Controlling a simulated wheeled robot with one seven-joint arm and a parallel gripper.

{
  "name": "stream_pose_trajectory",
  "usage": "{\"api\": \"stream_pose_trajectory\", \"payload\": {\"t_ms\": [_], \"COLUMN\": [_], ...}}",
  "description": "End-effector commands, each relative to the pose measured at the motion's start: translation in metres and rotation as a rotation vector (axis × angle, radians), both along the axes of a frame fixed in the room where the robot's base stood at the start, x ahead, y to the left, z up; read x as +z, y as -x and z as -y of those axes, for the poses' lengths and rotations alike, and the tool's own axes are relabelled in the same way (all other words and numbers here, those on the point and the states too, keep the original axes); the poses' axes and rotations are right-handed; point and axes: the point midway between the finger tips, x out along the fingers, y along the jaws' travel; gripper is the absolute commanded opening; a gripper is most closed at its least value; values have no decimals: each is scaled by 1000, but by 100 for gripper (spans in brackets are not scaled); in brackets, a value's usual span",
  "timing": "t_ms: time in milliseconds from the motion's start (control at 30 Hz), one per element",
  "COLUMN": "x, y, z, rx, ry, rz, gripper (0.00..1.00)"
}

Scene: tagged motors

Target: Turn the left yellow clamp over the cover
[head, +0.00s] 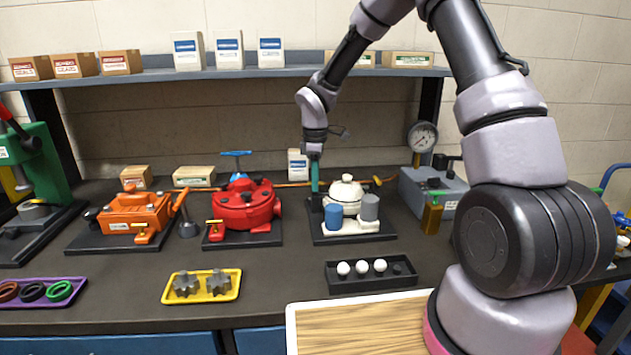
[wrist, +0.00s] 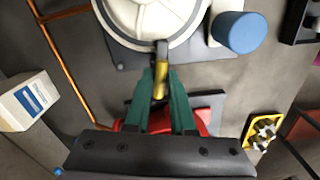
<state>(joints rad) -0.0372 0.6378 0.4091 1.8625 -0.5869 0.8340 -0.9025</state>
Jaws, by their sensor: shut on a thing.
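The white round cover (head: 346,190) with a knob sits on the white machine on a dark base plate. It also shows at the top of the wrist view (wrist: 188,36). My gripper (head: 314,188), with green fingers, points down at the cover's left side. In the wrist view my gripper (wrist: 161,85) is shut on the left yellow clamp (wrist: 160,78), which lies between the fingers beside the cover's edge. In the head view the fingers hide this clamp. The other yellow clamp (head: 377,181) stands at the cover's right side.
A blue cylinder (head: 333,218) and a grey cylinder (head: 370,207) stand in front of the cover. A red machine (head: 245,207) is to the left, a grey gauge unit (head: 432,187) to the right. A black tray (head: 370,271) with white balls lies in front.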

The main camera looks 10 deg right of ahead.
Motion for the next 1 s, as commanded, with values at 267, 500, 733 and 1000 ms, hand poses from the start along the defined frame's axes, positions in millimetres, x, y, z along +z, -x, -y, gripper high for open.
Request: {"api": "stream_pose_trajectory", "payload": {"t_ms": [267,500,733,1000], "x": [1,1,1,1], "y": [-1,-1,-1,-1], "z": [0,0,0,0], "rx": [162,231,247,247], "ry": [-1,-1,1,1], "rz": [2,2,3,3], "gripper": [0,0,0,0]}}
